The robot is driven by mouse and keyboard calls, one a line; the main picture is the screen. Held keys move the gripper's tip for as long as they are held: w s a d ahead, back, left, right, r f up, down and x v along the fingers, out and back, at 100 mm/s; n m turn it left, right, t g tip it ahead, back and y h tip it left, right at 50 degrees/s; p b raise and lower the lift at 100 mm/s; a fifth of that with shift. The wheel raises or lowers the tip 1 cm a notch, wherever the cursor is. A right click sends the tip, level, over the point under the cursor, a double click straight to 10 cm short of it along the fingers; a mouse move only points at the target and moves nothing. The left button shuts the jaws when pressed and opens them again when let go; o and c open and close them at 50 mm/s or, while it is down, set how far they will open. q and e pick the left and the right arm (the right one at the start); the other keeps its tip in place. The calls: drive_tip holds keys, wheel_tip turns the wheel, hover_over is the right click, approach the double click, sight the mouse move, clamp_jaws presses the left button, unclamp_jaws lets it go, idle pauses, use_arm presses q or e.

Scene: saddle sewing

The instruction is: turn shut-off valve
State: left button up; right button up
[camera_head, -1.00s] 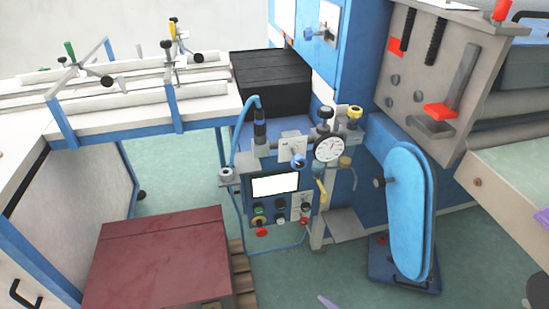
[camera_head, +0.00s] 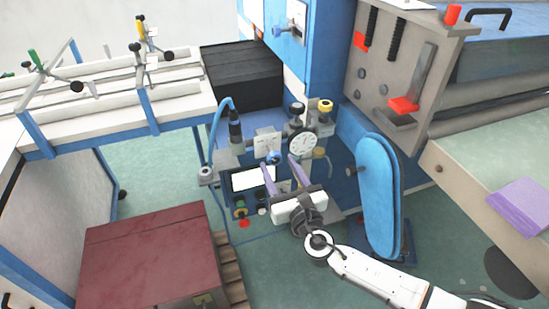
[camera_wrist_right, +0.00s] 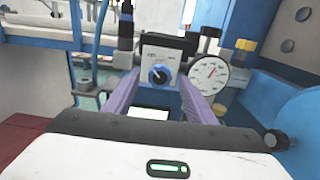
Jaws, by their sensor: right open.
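The control unit (camera_head: 253,179) stands in the middle of the head view, with a white screen, a round gauge (camera_head: 304,144) and knobs. A blue knob (camera_head: 273,157) sits on its pale dial plate, also seen in the right wrist view (camera_wrist_right: 159,75). I cannot tell for sure which part is the shut-off valve. My right gripper (camera_head: 280,163) is open and empty in front of the unit. In the right wrist view its purple fingers (camera_wrist_right: 157,80) frame the blue knob, apparently without touching it. My left gripper is out of view.
A blue padded arm (camera_head: 378,195) stands right of the unit. A dark red box (camera_head: 145,255) is at front left. A black block (camera_head: 243,75) lies behind. A yellow-topped knob (camera_head: 325,106) rises by the gauge. Green floor is open between.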

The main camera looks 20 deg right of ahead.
sight(276, 161)
drive_tip(key=shift+w+a, duration=0.1)
drive_tip(key=shift+w, duration=2)
drive_tip(key=c, duration=1)
drive_tip(key=shift+c, duration=0.2)
